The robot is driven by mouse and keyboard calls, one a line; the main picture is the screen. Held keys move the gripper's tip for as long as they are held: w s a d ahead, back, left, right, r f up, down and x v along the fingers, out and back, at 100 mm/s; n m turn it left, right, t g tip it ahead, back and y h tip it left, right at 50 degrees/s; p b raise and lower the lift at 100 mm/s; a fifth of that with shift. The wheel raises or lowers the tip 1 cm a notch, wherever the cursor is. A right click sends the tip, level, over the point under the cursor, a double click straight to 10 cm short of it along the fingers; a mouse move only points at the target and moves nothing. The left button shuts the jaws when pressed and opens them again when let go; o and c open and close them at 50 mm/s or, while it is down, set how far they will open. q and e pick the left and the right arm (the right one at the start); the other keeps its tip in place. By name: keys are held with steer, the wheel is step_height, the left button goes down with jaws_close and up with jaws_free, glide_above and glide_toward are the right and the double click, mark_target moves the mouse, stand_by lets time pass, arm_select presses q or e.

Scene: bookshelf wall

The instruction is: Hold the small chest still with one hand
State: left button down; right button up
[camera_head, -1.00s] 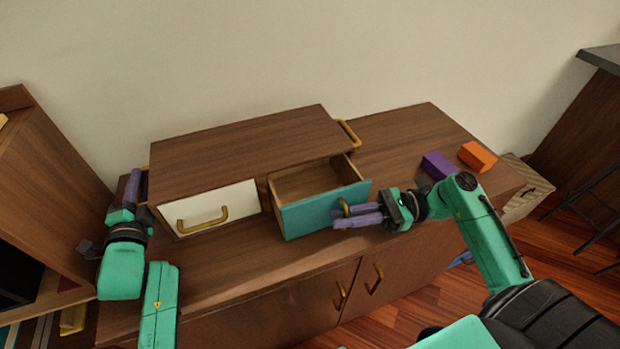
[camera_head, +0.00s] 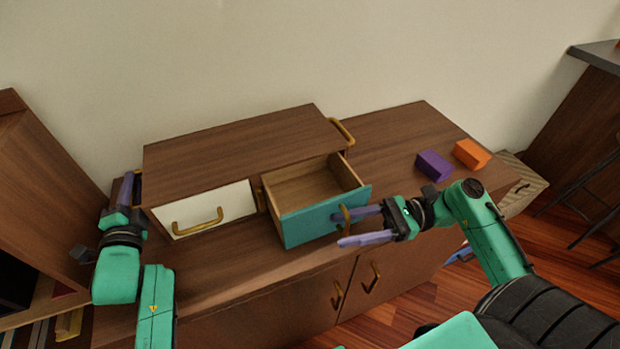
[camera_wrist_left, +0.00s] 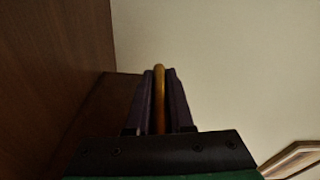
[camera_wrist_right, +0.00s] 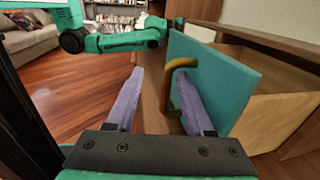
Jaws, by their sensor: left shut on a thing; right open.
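The small chest (camera_head: 235,138) is a brown wooden box on top of a cabinet, with a white drawer (camera_head: 240,201) shut at the left and a teal drawer (camera_head: 310,221) pulled open at the right. The open drawer looks empty. My left gripper (camera_head: 128,188) is at the chest's left side; in the left wrist view its fingers (camera_wrist_left: 160,98) are shut on the brass side handle (camera_wrist_left: 160,80). My right gripper (camera_head: 362,225) is open in front of the teal drawer, with its fingers either side of the drawer's brass handle (camera_wrist_right: 176,80), apart from it.
A purple block (camera_head: 434,165) and an orange block (camera_head: 471,154) lie on the cabinet top (camera_head: 390,135) right of the chest. A brass handle (camera_head: 343,131) is on the chest's right side. A bookshelf (camera_head: 45,190) stands close at the left.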

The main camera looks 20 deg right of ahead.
arm_select(q)
steer(key=shift+f, duration=0.35)
arm_select(e)
steer(key=s+d, duration=0.2)
steer(key=d, duration=0.9)
steer(key=shift+s+d, duration=0.2)
steer(key=shift+d, duration=0.2)
arm_select(q)
steer(key=shift+r, duration=0.15)
steer(key=c, duration=1.2)
jaws_free()
steer(key=o, duration=0.5)
steer(key=shift+w, duration=0.2)
arm_select(e)
steer(key=shift+w, duration=0.2)
